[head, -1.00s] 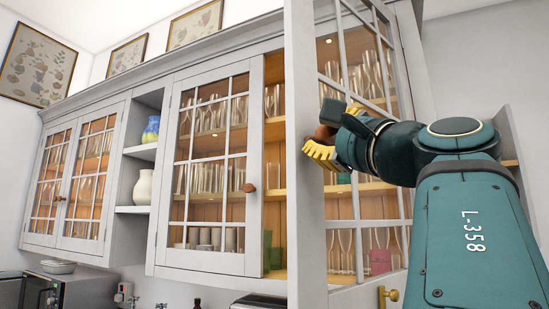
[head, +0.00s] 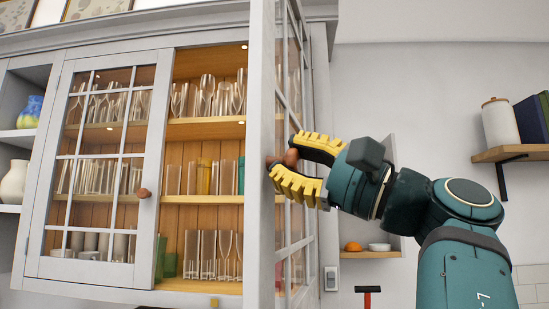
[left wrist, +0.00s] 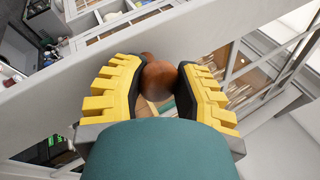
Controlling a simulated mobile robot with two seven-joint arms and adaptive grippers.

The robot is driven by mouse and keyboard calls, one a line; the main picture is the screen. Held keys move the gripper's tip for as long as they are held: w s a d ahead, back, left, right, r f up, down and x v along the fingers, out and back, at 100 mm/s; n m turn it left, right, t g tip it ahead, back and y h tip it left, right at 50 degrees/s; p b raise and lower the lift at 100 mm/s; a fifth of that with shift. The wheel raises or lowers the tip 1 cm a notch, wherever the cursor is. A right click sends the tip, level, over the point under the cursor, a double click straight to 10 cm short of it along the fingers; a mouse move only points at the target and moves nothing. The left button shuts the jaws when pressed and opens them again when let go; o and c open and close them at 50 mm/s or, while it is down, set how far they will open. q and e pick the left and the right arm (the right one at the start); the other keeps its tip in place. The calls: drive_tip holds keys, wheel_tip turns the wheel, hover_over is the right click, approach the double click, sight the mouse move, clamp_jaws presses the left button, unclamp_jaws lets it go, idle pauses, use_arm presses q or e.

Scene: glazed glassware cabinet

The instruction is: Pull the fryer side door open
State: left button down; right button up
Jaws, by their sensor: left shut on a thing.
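The right glazed door (head: 262,150) of the grey glassware cabinet stands swung out, seen nearly edge-on in the head view. Its round brown knob (head: 291,157) sits on the door's outer face and also shows in the left wrist view (left wrist: 158,77). My left gripper (head: 284,165), with yellow ribbed fingers, is shut on this knob, one finger on either side of it. The neighbouring left glazed door (head: 145,193) is closed, with its own brown knob. My right gripper is not in view. No fryer can be made out.
Glasses stand on the cabinet's wooden shelves (head: 208,130) behind the open door. An open shelf column with a blue vase (head: 30,112) is at the left. At the right are a wall shelf (head: 510,152) with a canister and a lower shelf with a bowl.

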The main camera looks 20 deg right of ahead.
use_arm(q)
drive_tip(key=shift+w+f, duration=0.1)
drive_tip(key=shift+f, duration=0.15)
drive_tip(key=c, duration=0.6)
unclamp_jaws()
drive_tip(key=shift+r, duration=0.1)
drive_tip(key=shift+d, duration=0.1)
drive_tip(key=v, duration=0.7)
drive_tip(key=shift+d, duration=0.1)
drive_tip(key=shift+s, duration=0.2)
